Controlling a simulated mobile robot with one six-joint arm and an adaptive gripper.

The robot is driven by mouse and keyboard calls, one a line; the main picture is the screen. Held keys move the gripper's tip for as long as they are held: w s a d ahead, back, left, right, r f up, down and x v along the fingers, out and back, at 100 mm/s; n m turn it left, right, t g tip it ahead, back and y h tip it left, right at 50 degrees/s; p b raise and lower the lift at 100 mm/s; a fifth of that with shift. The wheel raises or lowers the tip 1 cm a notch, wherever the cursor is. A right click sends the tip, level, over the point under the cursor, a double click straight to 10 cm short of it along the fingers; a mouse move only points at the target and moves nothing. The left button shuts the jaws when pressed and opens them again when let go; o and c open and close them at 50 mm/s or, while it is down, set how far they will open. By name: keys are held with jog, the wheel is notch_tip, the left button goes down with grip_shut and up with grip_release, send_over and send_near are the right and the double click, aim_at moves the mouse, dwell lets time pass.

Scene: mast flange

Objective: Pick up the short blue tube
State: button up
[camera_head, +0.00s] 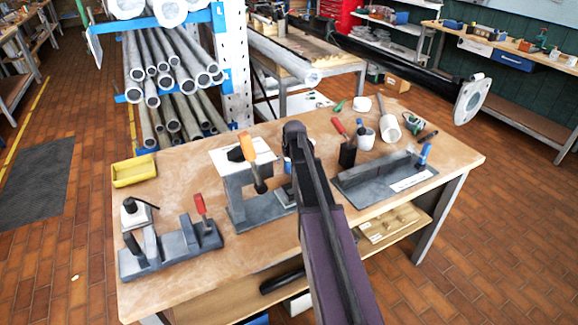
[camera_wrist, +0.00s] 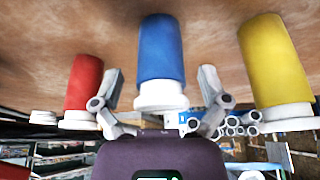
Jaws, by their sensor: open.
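The short blue tube (camera_wrist: 162,50) is in the middle of the wrist view, a blue cylinder with a white end piece on the side nearer the camera. My gripper (camera_wrist: 160,88) is open, with one finger on each side of the tube near its white end. Whether the fingers touch it I cannot tell, but a gap shows on both sides. In the head view my gripper is hidden behind my arm. Only a small blue patch (camera_head: 287,164) shows beside the arm there, perhaps the tube.
A red tube (camera_wrist: 84,82) stands left and a yellow tube (camera_wrist: 274,62) right of the blue one in the wrist view. The wooden workbench (camera_head: 260,245) carries grey fixtures (camera_head: 170,250), a yellow tray (camera_head: 134,170) and several tools. A pipe rack (camera_head: 170,70) stands behind at left.

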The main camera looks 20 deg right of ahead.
jog(key=c, duration=1.3)
jog(key=shift+r, duration=0.1)
notch_tip(320, 180, up, 10)
jog(key=p, duration=1)
